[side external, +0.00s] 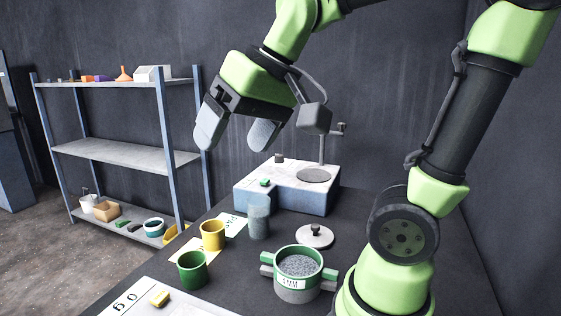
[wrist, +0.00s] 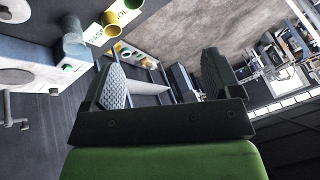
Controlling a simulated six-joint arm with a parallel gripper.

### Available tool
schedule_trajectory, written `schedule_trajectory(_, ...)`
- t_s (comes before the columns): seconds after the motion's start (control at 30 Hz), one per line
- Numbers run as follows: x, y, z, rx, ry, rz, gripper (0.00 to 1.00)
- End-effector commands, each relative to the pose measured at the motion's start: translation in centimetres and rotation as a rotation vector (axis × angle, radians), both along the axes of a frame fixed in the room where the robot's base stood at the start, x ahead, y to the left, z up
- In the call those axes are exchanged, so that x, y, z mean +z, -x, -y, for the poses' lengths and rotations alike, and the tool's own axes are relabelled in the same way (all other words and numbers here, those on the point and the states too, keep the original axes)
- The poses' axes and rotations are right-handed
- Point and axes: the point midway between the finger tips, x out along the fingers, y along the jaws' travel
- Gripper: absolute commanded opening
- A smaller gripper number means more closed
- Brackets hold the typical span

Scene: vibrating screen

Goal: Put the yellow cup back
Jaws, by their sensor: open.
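The yellow cup (side external: 213,235) stands upright on a pale yellow card on the dark table, left of the middle in the side view. In the wrist view the yellow cup (wrist: 113,29) shows near the top, on a labelled card. My gripper (side external: 237,140) is open and empty, high above the table, with its fingers apart. It is well above the yellow cup and apart from it. In the wrist view my gripper (wrist: 168,80) shows both fingers spread with nothing between them.
A green cup (side external: 193,270) stands in front of the yellow one, and a translucent cup (side external: 259,220) behind right. The sieve (side external: 298,270) with grey grains sits at the right, its lid (side external: 315,236) beside it. The screen machine (side external: 285,190) stands behind. Shelves (side external: 125,150) stand at left.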

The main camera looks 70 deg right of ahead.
Motion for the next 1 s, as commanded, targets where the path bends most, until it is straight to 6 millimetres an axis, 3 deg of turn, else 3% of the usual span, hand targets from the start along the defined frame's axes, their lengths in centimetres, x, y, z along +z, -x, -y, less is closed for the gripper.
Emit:
schedule_trajectory(0.03,-0.2,1.9,-0.6,0.011,-0.009,0.035,0.84)
schedule_trajectory(0.1,-0.7,3.8,-1.3,0.020,-0.025,0.068,0.84)
schedule_trajectory(0.3,-2.1,6.6,-2.0,0.031,-0.050,0.120,0.84)
schedule_trajectory(1.0,-2.3,6.9,-2.1,0.032,-0.052,0.124,0.84)
